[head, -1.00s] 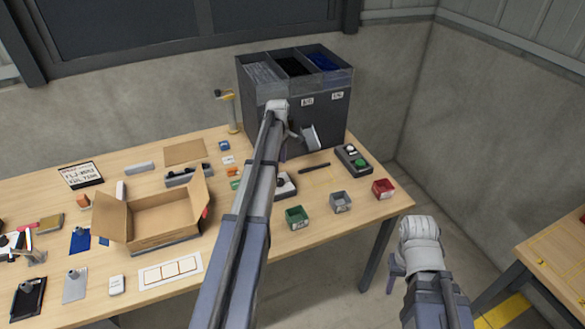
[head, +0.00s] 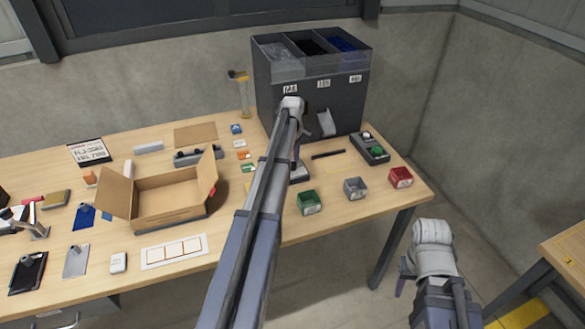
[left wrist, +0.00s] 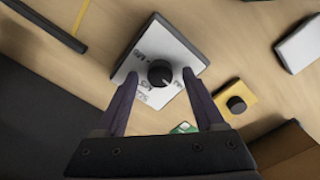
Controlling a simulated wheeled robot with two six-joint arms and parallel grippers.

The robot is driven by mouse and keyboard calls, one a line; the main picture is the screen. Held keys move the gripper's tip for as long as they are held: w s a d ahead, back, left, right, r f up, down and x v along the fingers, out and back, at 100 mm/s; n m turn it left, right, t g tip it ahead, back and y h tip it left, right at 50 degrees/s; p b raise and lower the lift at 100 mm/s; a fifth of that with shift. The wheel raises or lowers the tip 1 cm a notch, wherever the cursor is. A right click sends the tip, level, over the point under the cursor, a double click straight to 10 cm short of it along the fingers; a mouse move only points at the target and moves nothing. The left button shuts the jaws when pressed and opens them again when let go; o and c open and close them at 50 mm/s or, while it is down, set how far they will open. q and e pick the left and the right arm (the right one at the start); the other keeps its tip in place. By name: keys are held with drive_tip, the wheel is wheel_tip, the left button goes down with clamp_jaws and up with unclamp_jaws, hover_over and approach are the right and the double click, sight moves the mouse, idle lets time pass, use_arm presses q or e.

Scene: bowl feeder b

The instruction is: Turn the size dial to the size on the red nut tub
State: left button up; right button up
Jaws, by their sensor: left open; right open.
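The size dial is a black round knob (left wrist: 160,73) on a pale plate with printed marks (left wrist: 150,46), seen in the left wrist view. A white line shows on the knob; the marks are too small to read surely. My left gripper (left wrist: 160,79) is open, its fingers on either side of the knob; contact cannot be told. In the head view my left arm hides most of the dial, and only a plate edge (head: 301,174) shows. The red nut tub (head: 401,177) stands at the table's right end; its label is unreadable. My right gripper (head: 404,274) is open and empty, off the table.
A grey tub (head: 356,188) and a green tub (head: 309,203) stand left of the red one. A dark box with a green button (head: 375,150) and a black bar (head: 328,154) lie behind. The tall feeder bin (head: 330,105) stands at the back. An open carton (head: 165,200) is left.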

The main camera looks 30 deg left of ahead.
use_arm(q)
drive_tip(key=shift+f, duration=0.2)
clamp_jaws()
idle(0.5)
